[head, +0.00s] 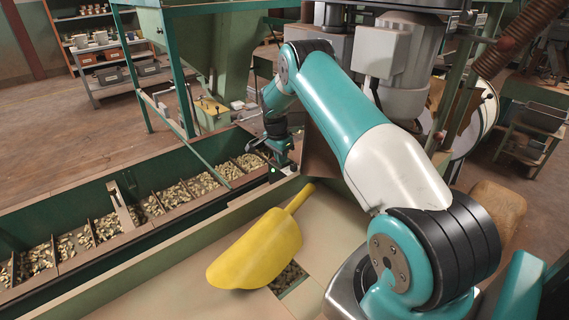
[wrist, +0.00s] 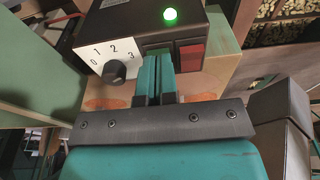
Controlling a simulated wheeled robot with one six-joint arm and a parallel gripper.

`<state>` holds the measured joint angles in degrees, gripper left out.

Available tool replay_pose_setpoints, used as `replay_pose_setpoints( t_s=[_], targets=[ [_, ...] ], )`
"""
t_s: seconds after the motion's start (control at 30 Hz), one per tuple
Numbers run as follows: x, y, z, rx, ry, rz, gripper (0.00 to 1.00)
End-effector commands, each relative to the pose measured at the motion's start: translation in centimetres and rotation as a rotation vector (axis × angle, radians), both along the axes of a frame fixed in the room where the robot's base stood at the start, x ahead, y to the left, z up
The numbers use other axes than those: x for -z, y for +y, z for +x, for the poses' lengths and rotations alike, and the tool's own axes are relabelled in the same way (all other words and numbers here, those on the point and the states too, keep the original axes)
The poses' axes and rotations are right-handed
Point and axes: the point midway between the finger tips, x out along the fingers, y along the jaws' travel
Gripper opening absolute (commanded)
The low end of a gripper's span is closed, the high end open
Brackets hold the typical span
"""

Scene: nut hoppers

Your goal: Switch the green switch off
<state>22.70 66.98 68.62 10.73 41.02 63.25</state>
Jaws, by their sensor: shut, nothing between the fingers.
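A black control box (wrist: 140,33) fills the top middle of the wrist view. It carries a lit green lamp (wrist: 170,14), a white dial plate (wrist: 97,50) marked 0 to 3 with a black knob (wrist: 115,71), and a red switch (wrist: 191,54). The green switch (wrist: 155,46) is left of the red one, dark and mostly hidden behind my fingertips. My gripper (wrist: 158,62) is shut and empty, its tips at the green switch; I cannot tell whether they touch it. In the head view my gripper (head: 283,150) is at the box, whose green light (head: 272,170) shows.
A yellow scoop (head: 258,250) lies on the pale bench surface in the head view. A long green trough (head: 120,220) with nuts in compartments runs along the left. Green machine posts (head: 185,85) stand behind my gripper. Open floor (head: 70,130) lies beyond the trough.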

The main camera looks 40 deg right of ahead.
Motion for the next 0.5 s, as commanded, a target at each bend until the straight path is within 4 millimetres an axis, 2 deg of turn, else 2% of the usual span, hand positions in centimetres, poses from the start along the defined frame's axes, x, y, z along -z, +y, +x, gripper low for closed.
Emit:
replay_pose_setpoints(
  t_s=[0.27, 0.5],
  targets=[
    [0.2, -0.1, 0.0, 0.001, 0.000, -0.001, 0.00],
    [-1.4, 0.0, 0.0, 0.001, 0.000, -0.001, 0.00]
  ],
)
